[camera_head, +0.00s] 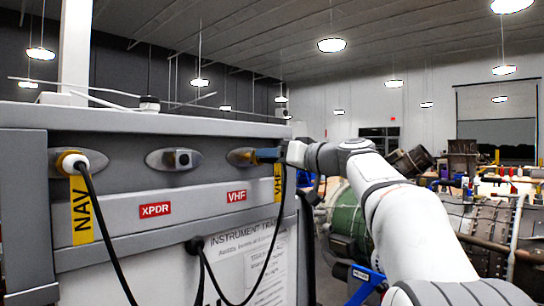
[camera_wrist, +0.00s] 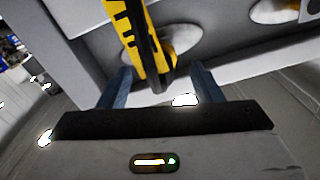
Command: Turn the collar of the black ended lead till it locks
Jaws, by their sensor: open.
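The lead with the yellow VHF tag (camera_head: 278,183) hangs at the VHF socket (camera_head: 240,157), its black cable (camera_head: 268,262) looping down the panel. Its plug end is mostly hidden behind my gripper (camera_head: 268,155), so I cannot tell how its collar is turned. In the wrist view, the yellow tag (camera_wrist: 143,35) and a black cable run between the two blue fingers of my gripper (camera_wrist: 160,76). The fingers stand apart, one on each side, with gaps to the lead. Another lead, with a white end and yellow ring (camera_head: 72,162), sits at the left socket with a NAV tag (camera_head: 81,210).
The middle socket (camera_head: 173,160), above the XPDR label (camera_head: 155,210), is empty. The grey panel box (camera_head: 130,122) fills the left. A paper sheet (camera_head: 262,270) is on its front. Turbine engines (camera_head: 490,220) stand at the right behind my arm.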

